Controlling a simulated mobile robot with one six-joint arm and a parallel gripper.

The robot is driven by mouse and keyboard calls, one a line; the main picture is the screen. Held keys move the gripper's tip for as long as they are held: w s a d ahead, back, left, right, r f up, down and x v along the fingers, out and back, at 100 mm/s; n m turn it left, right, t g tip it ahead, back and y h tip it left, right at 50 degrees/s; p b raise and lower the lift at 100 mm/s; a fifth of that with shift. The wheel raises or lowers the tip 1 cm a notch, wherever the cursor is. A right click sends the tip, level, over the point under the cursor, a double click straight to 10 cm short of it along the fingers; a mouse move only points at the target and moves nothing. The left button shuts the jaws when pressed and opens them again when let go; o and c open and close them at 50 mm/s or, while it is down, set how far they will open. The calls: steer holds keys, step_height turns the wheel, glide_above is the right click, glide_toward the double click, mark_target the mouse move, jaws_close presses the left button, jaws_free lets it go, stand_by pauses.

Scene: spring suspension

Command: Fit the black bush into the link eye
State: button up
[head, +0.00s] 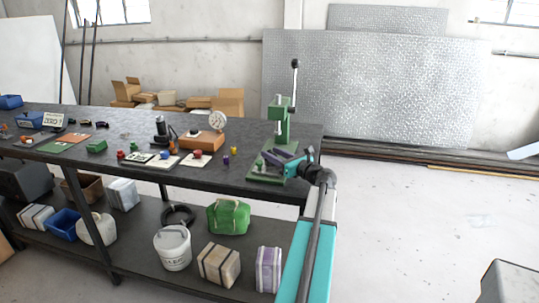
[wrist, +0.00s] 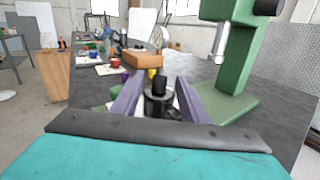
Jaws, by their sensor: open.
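My gripper (wrist: 159,82) is open, its two purple-grey fingers pointing forward. A short black cylinder, which looks like the black bush (wrist: 159,84), stands upright between the fingers in the wrist view. It sits on or in a wider dark round piece (wrist: 157,104) with a pale part beside it. I cannot tell whether that piece is the link eye or whether the fingers touch it. In the head view my gripper (head: 281,158) is low over the green base of the press, and its fingers hide the bush there.
The green press (head: 281,125) with its lever rises close to my gripper; its column (wrist: 235,50) is at right in the wrist view. A yellow piece (head: 234,150) and a purple piece (head: 226,160) stand left of it. A gauge block (head: 203,141) is farther left.

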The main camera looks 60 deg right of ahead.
steer(key=shift+c, duration=0.4)
jaws_close()
steer(key=shift+r, duration=0.15)
steer(key=shift+r, duration=1.15)
steer(key=s+a+r+b, duration=0.1)
steer(key=a+b, duration=0.4)
steer(key=a, duration=0.8)
steer(key=shift+s+r+b, duration=0.35)
steer(key=shift+s+r, duration=0.05)
steer(key=shift+s, duration=0.35)
steer(key=a+b, duration=0.1)
steer(key=b, duration=0.7)
steer(key=shift+a, duration=0.35)
steer(key=shift+s+a+r+b, duration=0.25)
steer(key=shift+a+b, duration=0.25)
steer(key=shift+b, duration=1.35)
